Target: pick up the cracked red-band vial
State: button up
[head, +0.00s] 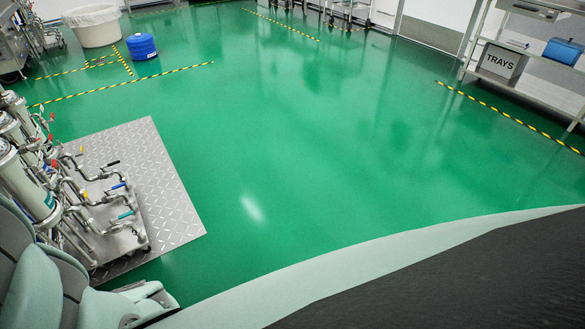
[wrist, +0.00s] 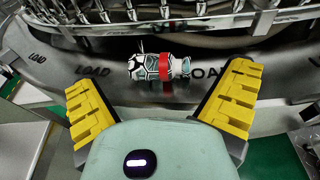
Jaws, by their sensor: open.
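A vial (wrist: 143,67) with a red band around its middle and a dark crack-like pattern on a pale body lies on its side in the wrist view. It lies crosswise on a grey metal surface (wrist: 215,112) marked LOAD. My gripper (wrist: 160,82) has its two yellow-padded fingers spread wide, one to each side of the vial. The vial appears beyond the palm, between the fingertips, and I see no contact. The vial does not show in the head view.
Curved metal rails and round rotary parts (wrist: 150,14) run close behind the vial. In the head view, a piping skid (head: 100,215) stands at left on a diamond-plate sheet (head: 165,190). A blue drum (head: 141,46) and a TRAYS box (head: 500,62) are farther off. The green floor (head: 300,150) between is clear.

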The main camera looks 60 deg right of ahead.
jog(key=x, duration=0.3)
jog(key=shift+a+r, duration=0.15)
jog(key=shift+a, duration=0.1)
jog(key=shift+d, duration=0.1)
jog(key=c, duration=0.8)
